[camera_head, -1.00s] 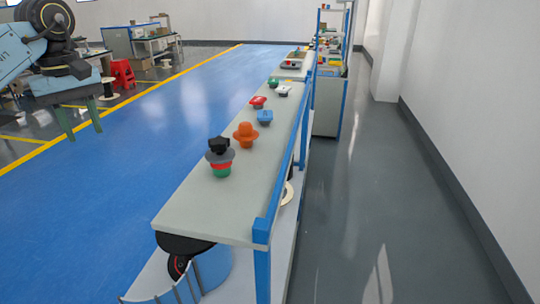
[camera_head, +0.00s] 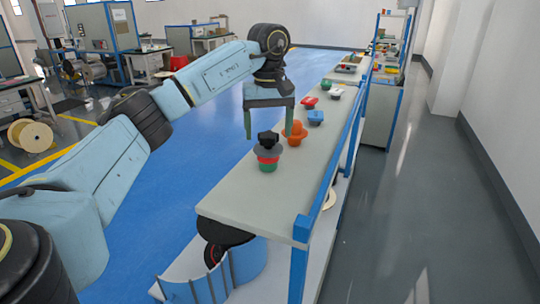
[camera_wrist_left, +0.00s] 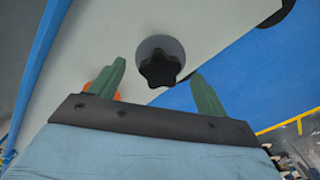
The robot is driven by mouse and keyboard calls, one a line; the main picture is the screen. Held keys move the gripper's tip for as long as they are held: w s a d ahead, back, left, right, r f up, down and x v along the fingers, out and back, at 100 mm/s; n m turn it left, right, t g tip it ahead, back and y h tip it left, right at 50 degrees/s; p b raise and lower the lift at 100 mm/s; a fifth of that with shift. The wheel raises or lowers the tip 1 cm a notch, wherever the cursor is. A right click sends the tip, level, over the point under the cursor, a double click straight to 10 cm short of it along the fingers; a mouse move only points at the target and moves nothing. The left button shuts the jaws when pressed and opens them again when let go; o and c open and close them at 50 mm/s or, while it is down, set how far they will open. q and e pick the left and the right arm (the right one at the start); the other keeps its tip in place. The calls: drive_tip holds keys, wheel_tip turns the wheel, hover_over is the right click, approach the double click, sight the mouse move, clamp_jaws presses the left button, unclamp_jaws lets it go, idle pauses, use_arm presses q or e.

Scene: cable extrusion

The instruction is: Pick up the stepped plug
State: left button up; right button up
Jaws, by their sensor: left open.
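A black star-shaped knob (camera_head: 268,139) tops a grey disc (camera_head: 258,151) with a red layer (camera_head: 268,160) and a green base (camera_head: 268,167), upright near the bench's front end. An orange stepped piece (camera_head: 296,132) with a wide flange stands just behind it. I cannot tell for certain which one is the stepped plug. My left gripper (camera_head: 268,136) is open and empty, fingers pointing down near both. In the left wrist view the black knob (camera_wrist_left: 160,70) lies between the fingertips; the orange piece (camera_wrist_left: 100,86) is partly hidden behind the left finger. My right gripper is out of view.
The narrow grey bench (camera_head: 244,195) has a blue rail (camera_head: 333,183) on its right. A red piece (camera_head: 310,102), a blue piece (camera_head: 316,117) and a white piece (camera_head: 336,92) stand farther back. The bench's front end is bare.

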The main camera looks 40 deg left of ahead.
sight(268, 147)
use_arm(q)
drive_tip(key=shift+a+f+p, duration=0.15)
drive_tip(key=shift+f+p, duration=0.3)
drive_tip(key=shift+f, duration=2.65)
drive_tip(key=shift+c, duration=0.5)
drive_tip(key=c, duration=0.7)
